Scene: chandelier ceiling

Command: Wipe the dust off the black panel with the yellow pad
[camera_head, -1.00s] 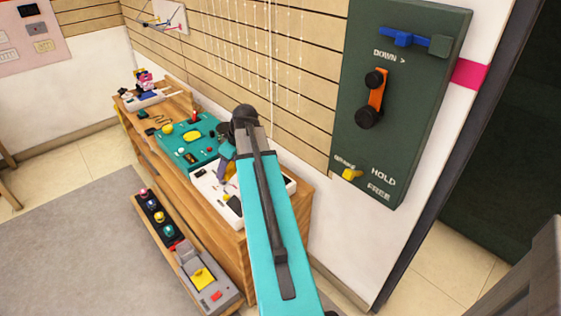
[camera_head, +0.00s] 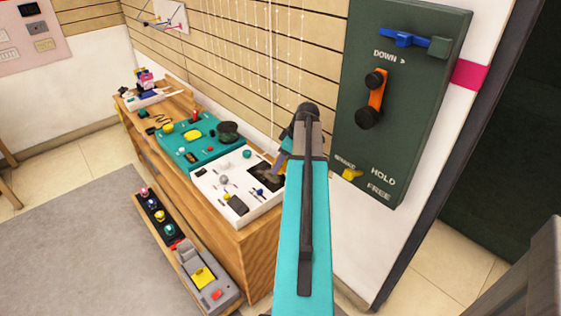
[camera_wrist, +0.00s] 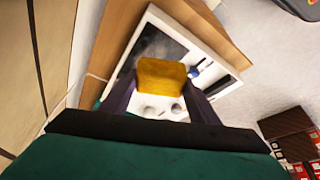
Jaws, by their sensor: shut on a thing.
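The black panel (camera_wrist: 152,48) lies in a white tray (camera_wrist: 213,54) and has pale grey dusty smears on it. In the head view the panel (camera_head: 264,173) is at the tray's back right corner, partly behind my gripper (camera_head: 281,160). In the wrist view my gripper (camera_wrist: 161,92) is shut on the yellow pad (camera_wrist: 162,76), with a dark finger on each side. The pad appears over the panel's near part; I cannot tell whether it touches. The pad is hidden in the head view.
The tray stands on a wooden cabinet (camera_head: 262,255) beside a teal board (camera_head: 190,155) with small parts. A dark green wall panel (camera_head: 400,110) with levers hangs to the right. Small knobs and tools occupy the rest of the tray.

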